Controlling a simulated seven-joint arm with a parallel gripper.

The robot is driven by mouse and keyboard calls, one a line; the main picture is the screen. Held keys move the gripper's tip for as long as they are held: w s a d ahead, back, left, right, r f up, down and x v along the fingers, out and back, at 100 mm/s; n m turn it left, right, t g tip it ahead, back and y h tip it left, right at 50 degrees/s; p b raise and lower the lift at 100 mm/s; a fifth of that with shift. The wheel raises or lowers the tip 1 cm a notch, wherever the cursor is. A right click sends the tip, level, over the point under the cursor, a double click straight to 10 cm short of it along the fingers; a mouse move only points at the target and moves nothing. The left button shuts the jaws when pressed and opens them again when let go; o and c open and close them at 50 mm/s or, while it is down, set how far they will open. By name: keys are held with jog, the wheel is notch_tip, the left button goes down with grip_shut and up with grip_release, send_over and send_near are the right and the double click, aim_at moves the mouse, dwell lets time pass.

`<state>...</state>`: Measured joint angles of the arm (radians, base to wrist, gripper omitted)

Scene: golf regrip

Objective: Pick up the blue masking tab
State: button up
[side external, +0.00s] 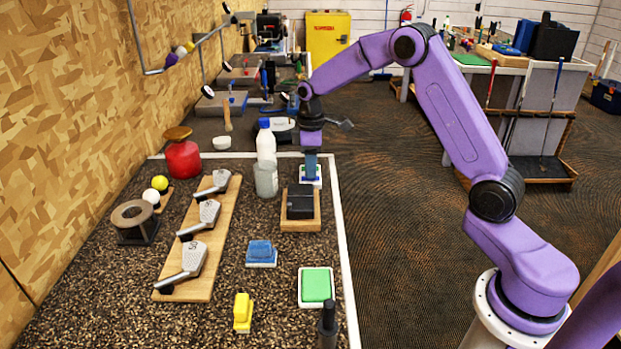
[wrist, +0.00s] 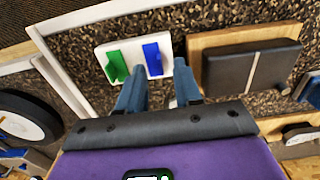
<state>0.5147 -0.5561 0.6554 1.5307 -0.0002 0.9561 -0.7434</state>
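The blue masking tab (wrist: 152,58) stands on a small white holder (wrist: 128,48) beside a green tab (wrist: 117,66) in the wrist view. My gripper (wrist: 158,74) is open, its two blue fingers apart with nothing seen between them. In the wrist view the blue tab appears just beyond the fingertips, roughly in line with the gap, and the green tab is left of it. In the side view my gripper (side external: 311,172) points down over the white holder (side external: 318,183) at the table's far right corner. The fingers hide much of the holder and the tabs there.
A dark block on a wooden board (side external: 300,224) lies close beside the holder. The white table edge (side external: 340,215) runs close on the right.

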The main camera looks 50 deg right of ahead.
jog(key=shift+f, duration=0.9)
grip_shut()
jog(key=shift+r, duration=0.15)
